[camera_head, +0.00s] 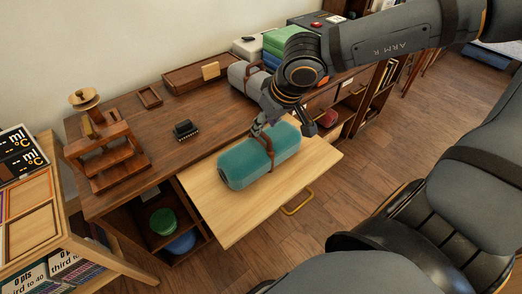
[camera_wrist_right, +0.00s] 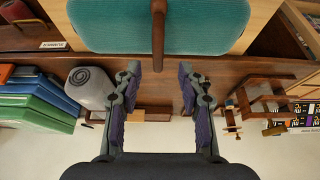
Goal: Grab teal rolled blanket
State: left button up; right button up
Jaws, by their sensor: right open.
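The teal rolled blanket (camera_head: 240,164) lies on a pale pull-out board (camera_head: 228,218) at the desk's front, with a brown strap (camera_head: 268,146) around it. My right gripper (camera_head: 283,127) is open and empty at the blanket's far side, near the strap. In the right wrist view the open fingers (camera_wrist_right: 159,70) point toward the teal blanket (camera_wrist_right: 110,28), with the strap (camera_wrist_right: 158,30) lined up between them. A gap shows between fingertips and blanket there. My left gripper is not in view.
The wooden desk (camera_head: 150,190) holds a grey roll (camera_head: 240,78), a green stack (camera_head: 285,38), a small black object (camera_head: 185,130) and a wooden stand (camera_head: 105,155). A brass handle (camera_head: 298,203) sticks out from the board's front. The board's near left part is bare.

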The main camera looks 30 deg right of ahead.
aim_at(262, 132)
jog(key=shift+w+a+f, duration=0.1)
jog(key=shift+w+f, duration=0.05)
jog(key=shift+f, duration=0.6)
jog(key=x, duration=0.1)
jog(key=b+x, duration=0.1)
jog(key=x, duration=0.2)
jog(key=shift+w+d+f, duration=0.1)
jog(key=shift+d, duration=0.2)
jog(key=shift+w+f, duration=0.15)
jog(key=shift+c, duration=0.5)
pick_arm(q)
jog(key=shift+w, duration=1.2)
pick_arm(e)
jog(key=shift+a, duration=0.1)
grip_shut()
